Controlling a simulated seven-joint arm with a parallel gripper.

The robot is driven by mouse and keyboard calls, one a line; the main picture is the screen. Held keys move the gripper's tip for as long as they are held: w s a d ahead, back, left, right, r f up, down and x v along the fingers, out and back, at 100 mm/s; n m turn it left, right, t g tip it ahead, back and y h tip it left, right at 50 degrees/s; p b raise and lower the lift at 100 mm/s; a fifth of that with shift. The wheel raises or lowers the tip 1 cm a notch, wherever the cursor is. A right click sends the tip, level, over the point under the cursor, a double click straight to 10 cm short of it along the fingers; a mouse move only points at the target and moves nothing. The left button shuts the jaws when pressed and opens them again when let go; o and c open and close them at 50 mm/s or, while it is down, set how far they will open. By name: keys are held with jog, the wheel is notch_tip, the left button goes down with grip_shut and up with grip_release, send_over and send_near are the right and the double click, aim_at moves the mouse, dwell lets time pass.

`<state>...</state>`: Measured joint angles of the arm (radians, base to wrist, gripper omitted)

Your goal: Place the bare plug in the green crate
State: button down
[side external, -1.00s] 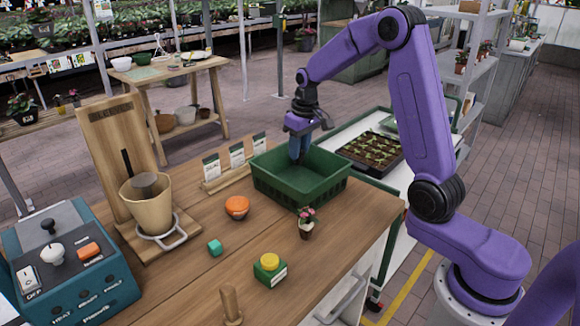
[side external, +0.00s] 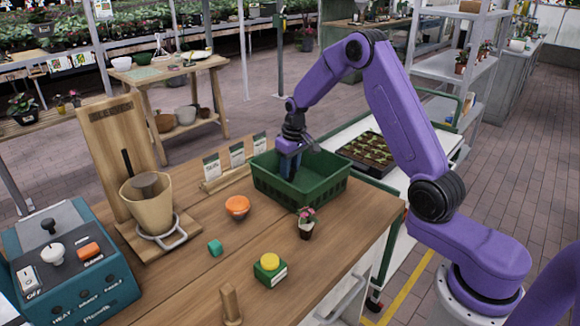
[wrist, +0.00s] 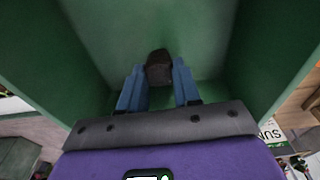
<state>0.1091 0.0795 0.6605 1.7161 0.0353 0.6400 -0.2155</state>
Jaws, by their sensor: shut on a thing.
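The green crate (side external: 318,190) stands on the wooden table near its back right part. My gripper (side external: 290,168) is down inside the crate, towards its left side, with blue fingers pointing down. In the wrist view my gripper (wrist: 160,82) is shut on a small dark brown plug (wrist: 159,66), held between the two fingertips. The green walls and floor of the crate (wrist: 70,50) surround it there. The plug is hidden in the side view. I cannot tell whether it touches the crate floor.
Seed packets (side external: 237,155) stand behind left. A seedling tray (side external: 368,151) lies to the right.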

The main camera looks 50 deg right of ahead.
jog(key=shift+f, duration=0.1)
jog(key=c, duration=0.8)
grip_release()
notch_tip(320, 180, up, 12)
jog(key=s, duration=0.2)
jog(key=s+a+r+n, duration=0.1)
jog(key=s+a+n, duration=0.3)
jog(key=a, duration=0.6)
jog(key=s+a+n, duration=0.2)
jog(key=s+a, duration=0.2)
jog(key=s, duration=0.6)
jog(key=s+a+n, duration=0.3)
jog(key=s, duration=0.7)
jog(key=s+d+n, duration=0.1)
jog(key=s, duration=0.3)
jog(key=s+f+n, duration=0.1)
jog(key=s, duration=0.4)
jog(key=s+d+f+n+g, duration=0.1)
jog(key=s, duration=0.3)
jog(key=shift+s+d+n, duration=0.15)
jog(key=shift+d+n, duration=0.15)
